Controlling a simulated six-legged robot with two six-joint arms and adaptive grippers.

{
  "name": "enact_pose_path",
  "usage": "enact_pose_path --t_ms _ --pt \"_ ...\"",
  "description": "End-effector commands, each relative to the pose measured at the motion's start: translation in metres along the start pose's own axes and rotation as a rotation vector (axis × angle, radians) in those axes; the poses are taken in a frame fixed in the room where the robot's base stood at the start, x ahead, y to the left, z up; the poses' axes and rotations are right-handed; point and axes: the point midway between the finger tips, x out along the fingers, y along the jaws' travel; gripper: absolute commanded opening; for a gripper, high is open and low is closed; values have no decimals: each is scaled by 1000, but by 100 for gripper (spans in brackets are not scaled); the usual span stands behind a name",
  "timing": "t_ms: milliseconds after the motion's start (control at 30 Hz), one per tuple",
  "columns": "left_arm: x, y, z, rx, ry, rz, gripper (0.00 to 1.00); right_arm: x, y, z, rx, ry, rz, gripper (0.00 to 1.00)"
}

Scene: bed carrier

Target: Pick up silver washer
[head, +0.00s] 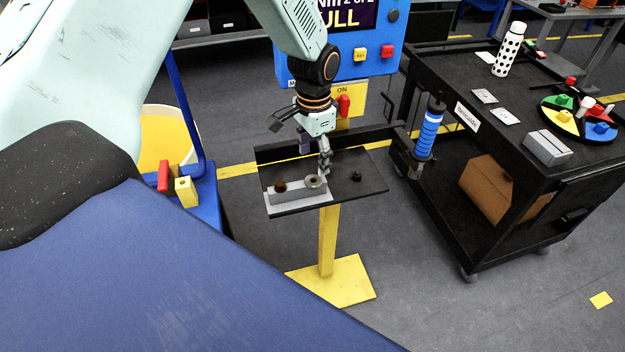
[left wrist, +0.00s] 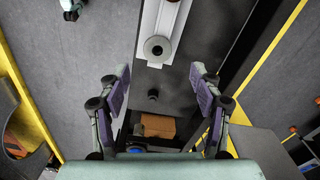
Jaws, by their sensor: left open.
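The silver washer (head: 314,181) lies on a light grey block (head: 290,200) on a black tray-like stand. In the left wrist view the washer (left wrist: 149,42) shows as a ring with a dark hole, near the end of the pale block (left wrist: 147,22). My left gripper (head: 315,158) points down just above the tray, close to the washer. In the left wrist view the left gripper (left wrist: 160,74) has its two purple-padded fingers wide apart, with nothing between them. The washer shows beyond the fingertips.
A brown nut-like piece (head: 281,186) sits on the same block. A small black knob (head: 356,176) stands on the tray's bare right part. A blue control box (head: 345,68) stands behind. A black cart (head: 430,75) with a blue-handled tool (head: 428,132) is at the right.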

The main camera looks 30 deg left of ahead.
Motion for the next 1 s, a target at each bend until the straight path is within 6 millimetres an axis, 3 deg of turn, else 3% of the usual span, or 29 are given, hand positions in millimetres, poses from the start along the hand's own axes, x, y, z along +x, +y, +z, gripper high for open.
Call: enact_pose_path --t_ms 400,1000 --pt "49 4 1 0 0 -1 65 -8 0 0 0 0 0 52" --pt "54 4 1 -1 1 -1 65 -7 0 0 0 0 0 52"
